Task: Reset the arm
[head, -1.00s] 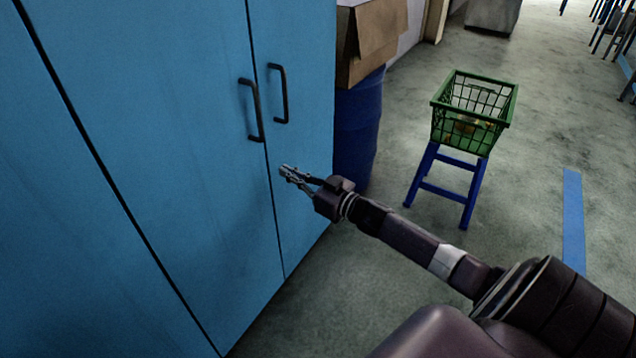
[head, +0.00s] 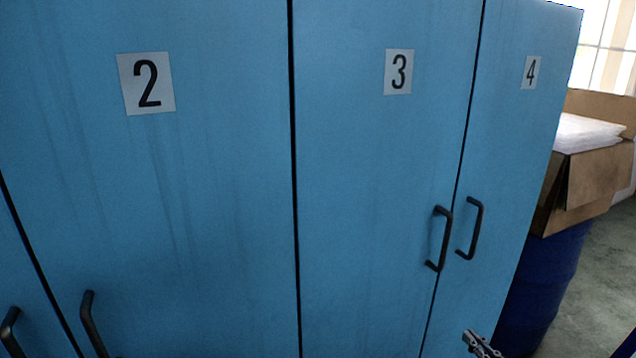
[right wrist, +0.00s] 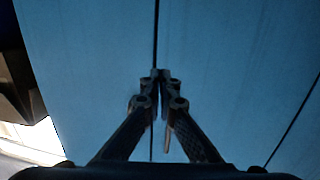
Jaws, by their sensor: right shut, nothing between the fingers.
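My right gripper (head: 474,340) shows at the bottom edge of the head view, in front of the blue cabinet (head: 380,180), below the handles of doors 3 and 4. In the right wrist view its two fingers (right wrist: 161,78) are together with nothing between them. Behind the fingertips there is the blue cabinet face with a dark vertical door seam. The rest of my right arm is out of the head view. My left gripper is in neither view.
The cabinet doors carry number labels 2 (head: 147,83), 3 (head: 398,72) and 4 (head: 531,72). Dark handles (head: 441,239) stick out from the doors. At the right, an open cardboard box (head: 600,180) with white contents sits on a blue barrel (head: 540,285). Floor shows at the far right.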

